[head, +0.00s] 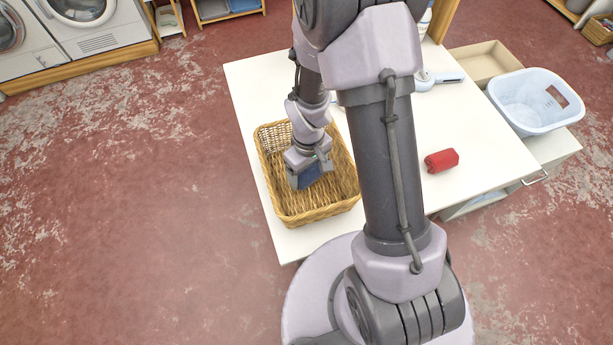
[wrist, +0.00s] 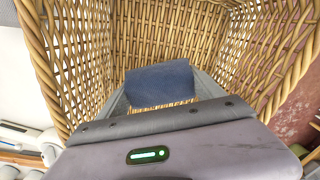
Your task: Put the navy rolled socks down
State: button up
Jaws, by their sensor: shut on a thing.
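The navy rolled socks (head: 308,176) are between the jaws of my gripper (head: 309,163), which is shut on them. In the wrist view the navy rolled socks (wrist: 160,83) show at the end of my gripper (wrist: 160,98), with the woven wall of the wicker basket (wrist: 160,30) beyond. In the head view the wicker basket (head: 287,212) stands on the white table (head: 255,90). My gripper points down into the basket's opening. I cannot tell whether the socks touch the basket's floor.
A red rolled item (head: 441,160) lies on the table right of my arm. A white-blue plastic basket (head: 525,112) stands at the right edge, near a shallow tan tray (head: 482,62). A white-and-blue iron-like object (head: 447,78) lies toward the back. Washing machines (head: 95,25) stand at the far left.

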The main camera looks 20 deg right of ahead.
jog(key=shift+f, duration=0.8)
jog(key=shift+r, duration=0.2)
jog(key=shift+f, duration=0.15)
jog(key=o, duration=1.3)
jog(key=shift+o, duration=0.2)
